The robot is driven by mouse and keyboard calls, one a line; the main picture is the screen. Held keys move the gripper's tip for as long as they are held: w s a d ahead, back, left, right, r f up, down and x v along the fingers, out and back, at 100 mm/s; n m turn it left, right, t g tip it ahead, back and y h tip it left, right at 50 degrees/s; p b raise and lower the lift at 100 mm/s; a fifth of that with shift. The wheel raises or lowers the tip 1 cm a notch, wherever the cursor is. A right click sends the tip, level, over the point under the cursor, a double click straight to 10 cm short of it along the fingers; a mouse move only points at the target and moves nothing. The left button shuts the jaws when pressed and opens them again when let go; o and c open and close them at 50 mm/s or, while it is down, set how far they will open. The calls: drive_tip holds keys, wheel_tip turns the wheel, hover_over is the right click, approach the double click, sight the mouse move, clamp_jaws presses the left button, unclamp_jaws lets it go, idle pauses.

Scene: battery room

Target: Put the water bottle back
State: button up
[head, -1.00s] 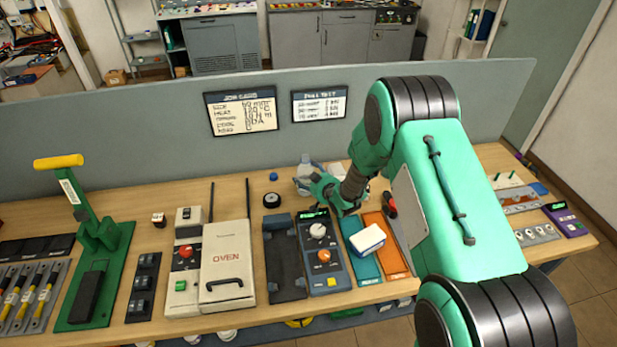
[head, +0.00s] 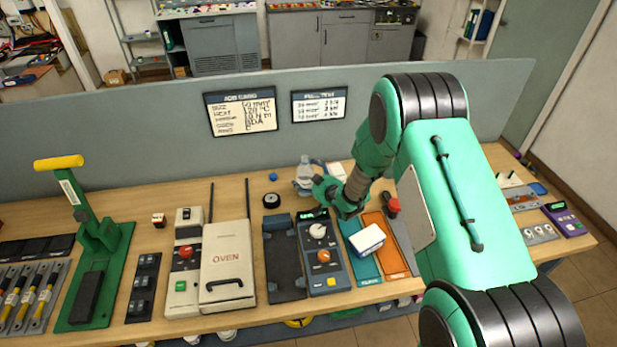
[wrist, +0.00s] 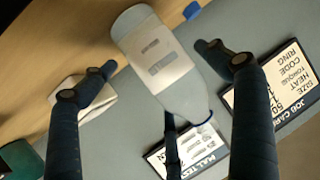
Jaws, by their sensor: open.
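The clear water bottle (head: 304,172) with a pale label stands upright near the back of the wooden table, close to the grey partition. My gripper (head: 318,187) is just in front of it and to its right, and partly covers its lower part. In the wrist view the bottle (wrist: 165,68) lies between the two spread fingers of my gripper (wrist: 162,66), with clear gaps on both sides. My gripper is open and holds nothing. Whether the bottle is fully between the fingertips in depth, I cannot tell.
A white object (wrist: 97,98) lies near one finger. A small blue item (head: 273,176) and a black roll (head: 271,200) are left of the bottle. The meter with knobs (head: 322,255) and a white block (head: 367,239) on a teal tray (head: 366,267) are in front.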

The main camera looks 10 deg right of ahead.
drive_tip(key=p+v, duration=0.1)
drive_tip(key=v, duration=0.9)
drive_tip(key=shift+d+r, duration=0.1)
idle(0.5)
drive_tip(key=s+d+r+m+g+h, duration=0.15)
drive_tip(key=s+r, duration=0.45)
drive_tip(key=r, duration=0.6)
drive_tip(key=s+d+r+m+g+h, duration=0.1)
drive_tip(key=s+d+r+g+h, duration=0.15)
drive_tip(key=s+r, duration=0.7)
drive_tip(key=s+a+r+g, duration=0.1)
drive_tip(key=s+r, duration=0.2)
drive_tip(key=s, duration=0.6)
drive_tip(key=s+a+r+g, duration=0.1)
drive_tip(key=s+r, duration=0.3)
drive_tip(key=s, duration=0.5)
drive_tip(key=s+r+g, duration=0.1)
drive_tip(key=s+r, duration=0.2)
drive_tip(key=s, duration=0.7)
drive_tip(key=shift+a+r+m+y, duration=0.3)
drive_tip(key=shift+a+r+m, duration=0.1)
drive_tip(key=shift+m, duration=0.05)
